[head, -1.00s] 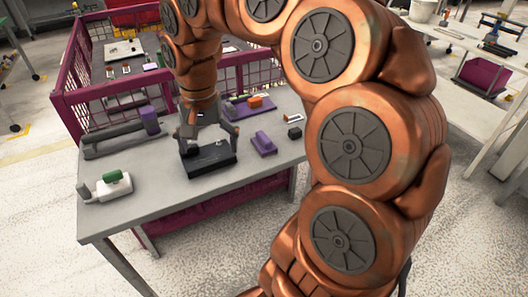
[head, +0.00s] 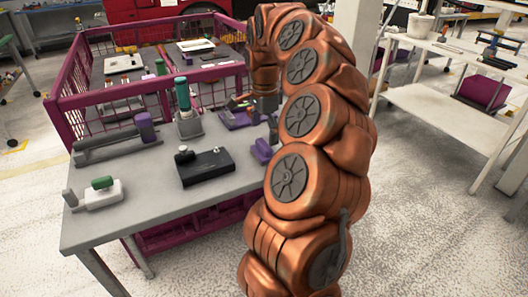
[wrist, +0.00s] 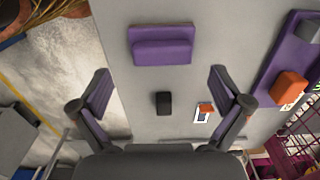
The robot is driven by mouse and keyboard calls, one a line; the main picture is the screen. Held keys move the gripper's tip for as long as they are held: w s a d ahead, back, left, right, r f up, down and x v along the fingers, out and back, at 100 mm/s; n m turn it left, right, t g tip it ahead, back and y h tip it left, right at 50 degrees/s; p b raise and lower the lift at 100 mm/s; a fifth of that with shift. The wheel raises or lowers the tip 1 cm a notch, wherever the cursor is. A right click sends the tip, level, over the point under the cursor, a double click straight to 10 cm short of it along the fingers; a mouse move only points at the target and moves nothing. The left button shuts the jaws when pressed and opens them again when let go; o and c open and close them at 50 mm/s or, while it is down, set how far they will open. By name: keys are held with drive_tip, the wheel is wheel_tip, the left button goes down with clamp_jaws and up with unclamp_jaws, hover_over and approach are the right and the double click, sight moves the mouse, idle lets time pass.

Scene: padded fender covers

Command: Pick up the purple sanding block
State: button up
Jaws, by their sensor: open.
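The purple sanding block (wrist: 161,45), a long block with a raised ridge, lies on the grey table top in the upper middle of the wrist view. In the head view the purple block (head: 262,150) is partly hidden behind my arm. My gripper (wrist: 160,88) is open and empty above the table, its two fingers spread left and right. The block lies beyond the fingertips in the wrist view, not between them. In the head view my arm largely hides the gripper.
A small black block (wrist: 163,103) and a white card with an orange patch (wrist: 203,113) lie near the fingers. A purple tray with an orange block (wrist: 289,86) is at right. A black device (head: 206,166) and a green-topped tool (head: 185,105) stand left. Magenta mesh walls (head: 100,110) rise behind.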

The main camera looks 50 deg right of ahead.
sight(264, 144)
drive_tip(key=shift+w+d+f+p, duration=0.1)
drive_tip(key=shift+f+p, duration=0.1)
drive_tip(key=shift+f, duration=1.2)
drive_tip(key=shift+w+f+p, duration=0.1)
drive_tip(key=shift+f+p, duration=0.05)
drive_tip(key=shift+f, duration=1.25)
drive_tip(key=shift+c, duration=0.4)
drive_tip(key=shift+s, duration=0.1)
drive_tip(key=c, duration=1.1)
